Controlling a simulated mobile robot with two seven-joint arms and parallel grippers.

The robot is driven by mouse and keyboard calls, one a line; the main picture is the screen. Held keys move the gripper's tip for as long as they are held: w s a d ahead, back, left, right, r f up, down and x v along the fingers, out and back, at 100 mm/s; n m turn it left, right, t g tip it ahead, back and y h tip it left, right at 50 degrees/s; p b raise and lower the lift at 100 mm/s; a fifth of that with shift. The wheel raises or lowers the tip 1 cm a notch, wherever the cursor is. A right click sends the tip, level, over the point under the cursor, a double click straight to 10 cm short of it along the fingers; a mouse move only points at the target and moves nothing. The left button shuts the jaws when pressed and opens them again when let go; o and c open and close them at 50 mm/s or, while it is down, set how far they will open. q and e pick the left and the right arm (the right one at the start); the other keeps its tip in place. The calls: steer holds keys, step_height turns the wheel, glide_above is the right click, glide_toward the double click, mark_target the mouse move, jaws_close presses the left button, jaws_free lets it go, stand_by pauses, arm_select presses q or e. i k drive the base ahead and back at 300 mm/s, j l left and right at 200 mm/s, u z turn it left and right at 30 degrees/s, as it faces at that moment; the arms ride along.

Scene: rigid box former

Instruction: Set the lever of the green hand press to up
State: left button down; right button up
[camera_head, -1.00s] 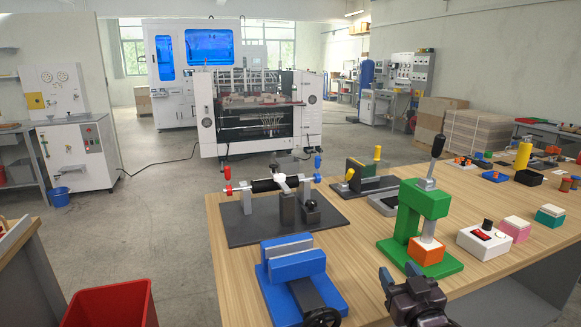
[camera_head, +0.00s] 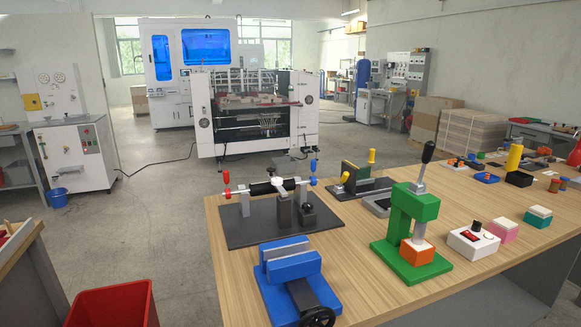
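The green hand press (camera_head: 411,228) stands on the wooden table, right of the blue vise. Its lever (camera_head: 425,161) is a grey rod with a black knob at the top. The lever points upward from the press head and leans slightly to the right. An orange block with a white top (camera_head: 417,251) sits on the press base under the head. Neither of my grippers shows in the head view, so nothing of mine is seen touching the lever.
A blue vise (camera_head: 290,277) stands at the table's front left. Behind it is a dark plate (camera_head: 245,236) with a roller fixture. A white box with a black knob (camera_head: 473,241) and pink and teal blocks lie right of the press. Bare wood (camera_head: 365,290) lies before the press.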

mark_target(430, 147)
steer(key=j+z, duration=0.9)
steer(key=j, duration=0.15)
steer(key=k+j+z, duration=0.1)
steer(key=j+z, duration=0.35)
steer(key=l+z, duration=0.15)
steer(key=z, duration=0.7)
steer(key=i+j, duration=0.05)
